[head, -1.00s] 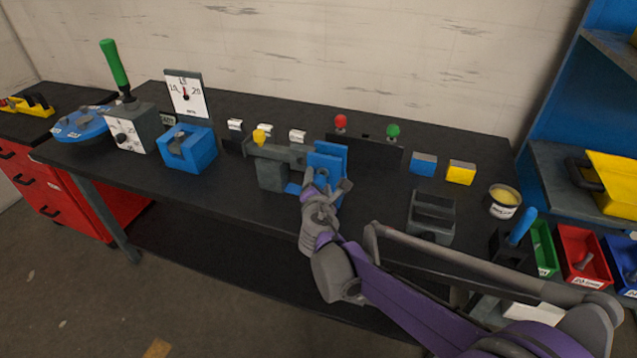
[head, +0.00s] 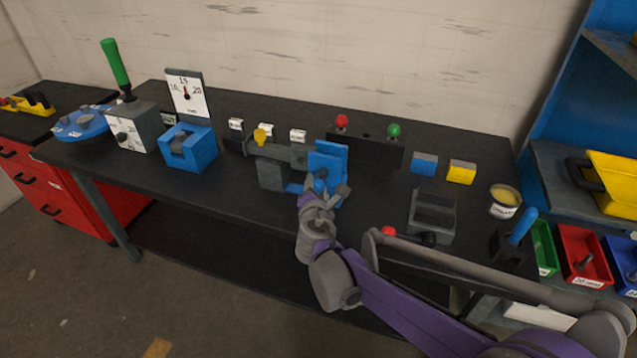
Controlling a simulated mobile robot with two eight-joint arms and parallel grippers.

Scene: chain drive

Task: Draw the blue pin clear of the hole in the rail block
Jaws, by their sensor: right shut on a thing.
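The grey rail block (head: 271,176) stands at the middle of the bench with a grey bar across its top. A blue upright part (head: 327,154) sits at its right end, with a blue piece low beside it. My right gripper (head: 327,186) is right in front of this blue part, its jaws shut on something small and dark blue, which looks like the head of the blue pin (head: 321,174). The gripper hides most of the pin and the hole, so I cannot tell how far the pin sits in it. My left gripper is not in view.
A yellow knob (head: 260,136) stands above the bar. Behind is a dark rack (head: 365,148) with red and green knobs. A grey holder (head: 432,215) and a red-ended handle (head: 389,232) lie near my right forearm.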

